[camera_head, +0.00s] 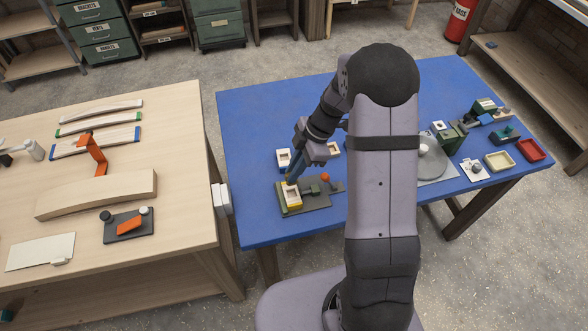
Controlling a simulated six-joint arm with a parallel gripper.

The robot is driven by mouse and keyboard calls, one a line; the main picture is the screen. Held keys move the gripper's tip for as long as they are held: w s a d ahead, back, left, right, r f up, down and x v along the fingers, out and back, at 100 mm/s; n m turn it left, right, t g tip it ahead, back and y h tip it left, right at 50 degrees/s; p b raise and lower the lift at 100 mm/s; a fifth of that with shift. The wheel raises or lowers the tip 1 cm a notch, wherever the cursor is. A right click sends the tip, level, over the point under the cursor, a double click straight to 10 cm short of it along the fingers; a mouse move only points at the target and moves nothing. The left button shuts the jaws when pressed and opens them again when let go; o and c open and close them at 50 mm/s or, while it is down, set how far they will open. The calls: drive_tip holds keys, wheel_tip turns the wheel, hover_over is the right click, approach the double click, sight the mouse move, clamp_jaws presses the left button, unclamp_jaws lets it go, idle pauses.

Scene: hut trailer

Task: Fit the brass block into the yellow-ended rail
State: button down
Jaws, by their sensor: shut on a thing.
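My gripper (294,178) points down at the left part of the blue table, low over a dark fixture plate. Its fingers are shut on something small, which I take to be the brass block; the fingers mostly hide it. Right below the fingertips, a yellow-and-white piece (291,199) lies on the plate's left part and looks like the yellow-ended rail. I cannot tell whether the held thing touches it or sits inside it.
The fixture plate (318,203) carries a clamp with an orange-red knob (325,177). Small white-and-yellow pieces (283,155) stand behind it. The blue table (262,120) is clear at the back left.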

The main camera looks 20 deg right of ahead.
drive_tip(key=shift+f+b, duration=0.1)
drive_tip(key=shift+b, duration=0.35)
wheel_tip(320, 180, down, 5)
drive_tip(key=b, duration=0.5)
drive_tip(key=shift+f, duration=0.1)
drive_tip(key=shift+b, duration=1.1)
idle(2.0)
drive_tip(key=shift+f+b, duration=1.05)
drive_tip(key=shift+b, duration=0.1)
idle(0.8)
drive_tip(key=c, duration=1.7)
unclamp_jaws()
drive_tip(key=shift+b+v, duration=0.8)
drive_tip(key=shift+v, duration=2.9)
